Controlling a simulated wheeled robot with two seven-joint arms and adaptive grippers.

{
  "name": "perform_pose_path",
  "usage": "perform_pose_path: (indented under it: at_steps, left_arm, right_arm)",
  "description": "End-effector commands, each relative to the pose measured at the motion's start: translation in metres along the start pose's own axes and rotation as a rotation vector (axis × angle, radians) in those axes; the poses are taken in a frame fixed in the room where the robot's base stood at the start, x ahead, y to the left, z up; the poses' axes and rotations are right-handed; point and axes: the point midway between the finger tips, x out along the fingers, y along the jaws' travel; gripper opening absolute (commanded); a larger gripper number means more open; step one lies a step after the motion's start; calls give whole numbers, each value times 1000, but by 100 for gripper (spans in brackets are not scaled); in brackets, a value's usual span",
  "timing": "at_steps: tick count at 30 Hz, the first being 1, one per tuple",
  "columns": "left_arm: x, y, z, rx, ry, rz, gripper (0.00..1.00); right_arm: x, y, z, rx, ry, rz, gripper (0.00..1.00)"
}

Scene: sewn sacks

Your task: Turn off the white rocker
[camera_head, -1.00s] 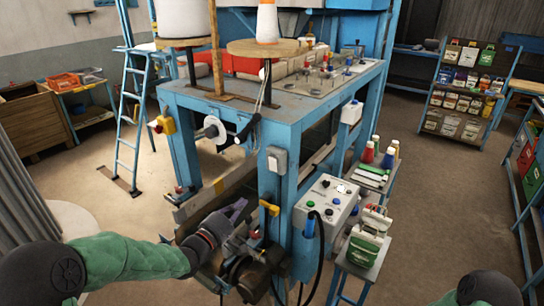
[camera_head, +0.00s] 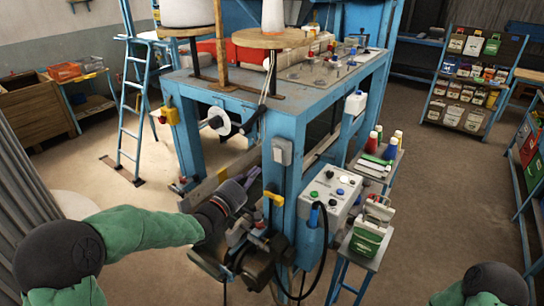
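A small pale switch box (camera_head: 282,151) is fixed to the front blue post of the machine. I cannot make out for certain whether its face is the white rocker. A grey control box (camera_head: 330,196) with several coloured buttons and knobs hangs lower to the right; a small white part (camera_head: 340,192) shows on its top. My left gripper (camera_head: 252,178) is in front of the machine, below and left of the switch box and apart from it. Its fingers are dark and seen edge-on, so their opening is unclear. My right gripper is out of view; only part of that arm shows bottom right.
A yellow handle (camera_head: 274,199) and a motor (camera_head: 254,262) sit close to my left gripper. A black cable (camera_head: 322,262) hangs below the control box. The floor at right (camera_head: 440,200) is clear.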

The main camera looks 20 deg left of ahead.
Motion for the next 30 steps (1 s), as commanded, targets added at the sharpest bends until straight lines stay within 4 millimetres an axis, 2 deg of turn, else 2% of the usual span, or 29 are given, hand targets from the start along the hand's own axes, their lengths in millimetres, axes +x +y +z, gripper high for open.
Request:
perform_pose_path:
  at_steps: [1, 9, 15, 21, 30]
  left_arm:
    - [11, 0, 2, 0, -4, 1, 0]
    - [60, 0, 1, 0, -2, 1, 0]
    - [86, 0, 1, -1, -1, 0, 0]
    - [96, 0, 0, -1, 0, 0, 0]
    - [97, 0, 0, 0, 0, 0, 0]
  right_arm:
    - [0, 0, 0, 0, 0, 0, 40]
    - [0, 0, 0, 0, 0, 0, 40]
    - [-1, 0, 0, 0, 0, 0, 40]
    - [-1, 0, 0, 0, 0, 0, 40]
    - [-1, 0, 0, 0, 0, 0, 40]
